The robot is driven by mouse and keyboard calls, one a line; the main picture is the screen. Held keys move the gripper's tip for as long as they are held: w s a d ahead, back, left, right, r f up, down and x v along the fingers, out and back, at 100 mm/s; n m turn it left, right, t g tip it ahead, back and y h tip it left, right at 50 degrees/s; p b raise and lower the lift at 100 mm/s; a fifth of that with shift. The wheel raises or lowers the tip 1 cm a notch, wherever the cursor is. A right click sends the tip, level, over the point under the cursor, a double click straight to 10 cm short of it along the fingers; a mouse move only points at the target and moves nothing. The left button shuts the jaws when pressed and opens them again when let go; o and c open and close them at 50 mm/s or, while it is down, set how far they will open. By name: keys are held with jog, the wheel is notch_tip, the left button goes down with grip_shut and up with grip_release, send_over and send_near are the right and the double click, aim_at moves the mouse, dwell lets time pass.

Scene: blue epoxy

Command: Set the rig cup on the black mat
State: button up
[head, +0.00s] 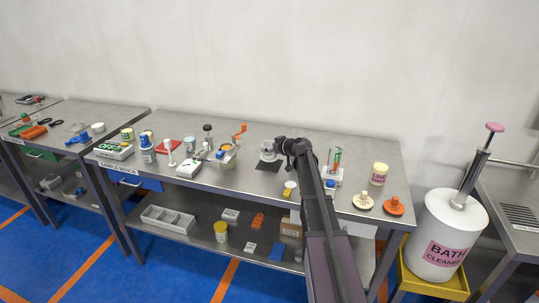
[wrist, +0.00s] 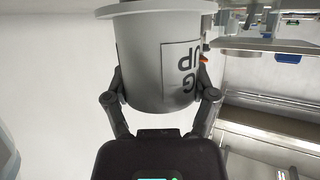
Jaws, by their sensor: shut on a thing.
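The rig cup (wrist: 145,60) is a grey cylinder with a wide flange at one end and a white label reading "RIG CUP", upside down in the wrist view. My gripper (wrist: 160,95) is shut on it, with a finger on each side. In the head view, the cup (head: 266,151) shows pale just left of my gripper (head: 276,147). The black mat (head: 268,167) lies flat on the steel bench, just in front of and below the cup in the picture. My arm covers part of the mat's right side. I cannot tell the gap between cup and bench.
A pot with an orange-handled tool (head: 228,158) stands left of the mat. The bench behind the cup is clear.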

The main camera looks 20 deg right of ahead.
jog(key=shift+f+b, duration=0.95)
jog(key=shift+f, duration=0.3)
jog(key=shift+f, duration=0.15)
jog(key=o, duration=1)
jog(key=shift+o, duration=0.2)
jog(key=shift+r, duration=0.3)
jog(key=p+v, duration=0.4)
jog(key=v, duration=0.8)
jog(key=shift+p, duration=0.35)
jog(key=shift+a+f, duration=0.1)
